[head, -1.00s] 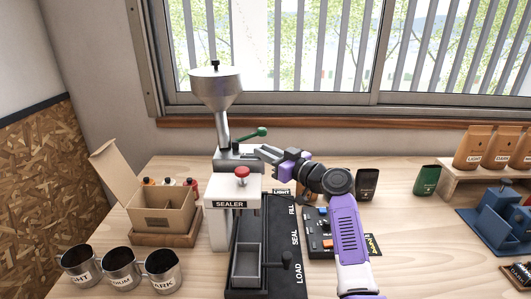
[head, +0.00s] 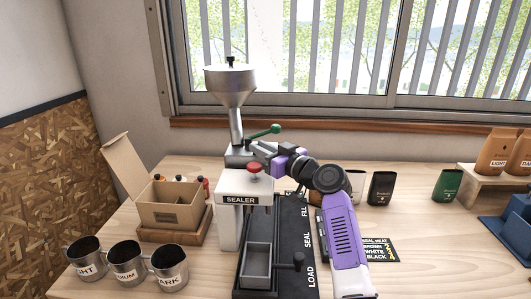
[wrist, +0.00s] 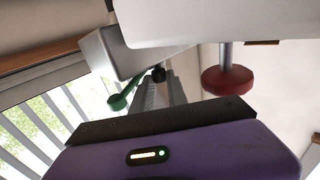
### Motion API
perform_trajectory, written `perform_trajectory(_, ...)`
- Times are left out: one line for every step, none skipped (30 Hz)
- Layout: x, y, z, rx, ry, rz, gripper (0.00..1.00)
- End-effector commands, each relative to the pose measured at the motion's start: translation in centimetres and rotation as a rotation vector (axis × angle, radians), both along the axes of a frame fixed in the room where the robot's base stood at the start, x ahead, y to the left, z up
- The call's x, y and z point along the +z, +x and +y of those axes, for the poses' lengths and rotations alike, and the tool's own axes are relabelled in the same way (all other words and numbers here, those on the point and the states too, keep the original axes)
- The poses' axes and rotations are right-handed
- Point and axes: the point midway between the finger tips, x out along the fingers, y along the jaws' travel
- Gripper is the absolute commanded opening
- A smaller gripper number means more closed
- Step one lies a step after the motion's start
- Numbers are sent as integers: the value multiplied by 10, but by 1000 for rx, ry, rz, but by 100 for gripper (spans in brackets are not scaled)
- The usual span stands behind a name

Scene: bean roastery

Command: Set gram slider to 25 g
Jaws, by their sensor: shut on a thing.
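The metal hopper dispenser (head: 229,84) stands at the back left of the bench in the head view, with a green-tipped lever (head: 264,131) on its right. My gripper (head: 259,150) reaches left to the dispenser's base, just behind the sealer (head: 243,188), and is shut at the spot where its fingers meet the base. The gram slider, its scale and the fingertips are hidden there, so its setting cannot be read. In the wrist view, the green lever (wrist: 122,96) shows beyond my gripper's purple body.
The sealer's red knob (head: 254,168) stands close beside my gripper; it also shows in the wrist view (wrist: 228,80). A black rail (head: 281,255) carries a grey tray. Labelled metal cups (head: 126,264) and a cardboard box (head: 171,212) stand left. The bench on the right is partly clear.

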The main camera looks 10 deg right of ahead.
Motion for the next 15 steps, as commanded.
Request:
perform_trajectory(1,0,4,4,-2,0,0)
perform_trajectory(1,0,4,5,-2,0,0)
perform_trajectory(1,0,4,5,-2,0,0)
perform_trajectory(1,0,4,5,-2,0,0)
perform_trajectory(1,0,4,6,-2,0,0)
perform_trajectory(1,0,5,6,-2,0,27)
perform_trajectory(1,0,5,6,-2,0,33)
perform_trajectory(1,0,4,6,-2,0,38)
perform_trajectory(1,0,4,6,-2,0,41)
perform_trajectory(1,0,4,5,-1,0,41)
perform_trajectory(1,0,4,5,-1,0,41)
perform_trajectory(1,0,3,5,-1,0,41)
perform_trajectory(1,0,3,4,-1,0,41)
perform_trajectory(1,0,3,4,-1,0,41)
perform_trajectory(1,0,3,4,-1,0,41)
